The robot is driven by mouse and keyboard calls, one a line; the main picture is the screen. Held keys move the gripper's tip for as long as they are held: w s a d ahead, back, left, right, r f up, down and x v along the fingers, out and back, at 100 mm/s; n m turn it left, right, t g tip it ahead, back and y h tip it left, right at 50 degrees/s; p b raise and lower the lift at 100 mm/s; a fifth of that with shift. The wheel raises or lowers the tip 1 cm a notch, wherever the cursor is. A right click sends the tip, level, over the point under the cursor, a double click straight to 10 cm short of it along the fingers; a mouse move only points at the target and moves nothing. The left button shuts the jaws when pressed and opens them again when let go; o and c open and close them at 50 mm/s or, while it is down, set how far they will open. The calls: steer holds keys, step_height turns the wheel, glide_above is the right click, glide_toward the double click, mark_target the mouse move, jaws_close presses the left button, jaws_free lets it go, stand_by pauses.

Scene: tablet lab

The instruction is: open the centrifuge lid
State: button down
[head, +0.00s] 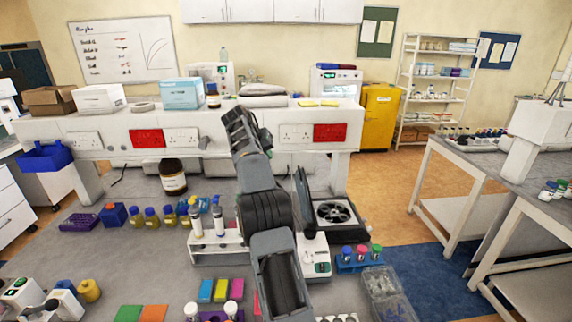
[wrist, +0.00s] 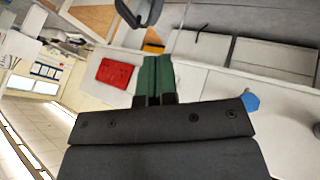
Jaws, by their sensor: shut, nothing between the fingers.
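The centrifuge (head: 345,234) is a dark, low box on the grey bench, just right of my arm in the head view. Its round rotor (head: 333,212) shows from above, uncovered. The lid (head: 304,198) stands raised and steeply tilted at the left side of the box. My arm hides part of the area left of the lid. My gripper (wrist: 154,78) has its green fingers together with nothing between them. In the head view my gripper (head: 240,124) is high, up and left of the centrifuge, apart from the lid.
A white tube rack (head: 215,250) stands left of my arm. A blue rack (head: 358,262) with coloured-cap tubes is in front of the centrifuge. A raised shelf with sockets and red panels (head: 331,132) runs behind. A brown bottle (head: 173,177) stands under it.

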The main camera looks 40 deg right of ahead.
glide_toward(298, 174)
step_height(298, 174, down, 3)
steer(key=d, duration=0.1)
steer(key=shift+s+d+f, duration=0.15)
steer(key=shift+d+f, duration=0.1)
steer(key=shift+d, duration=0.5)
steer(key=shift+r, duration=0.1)
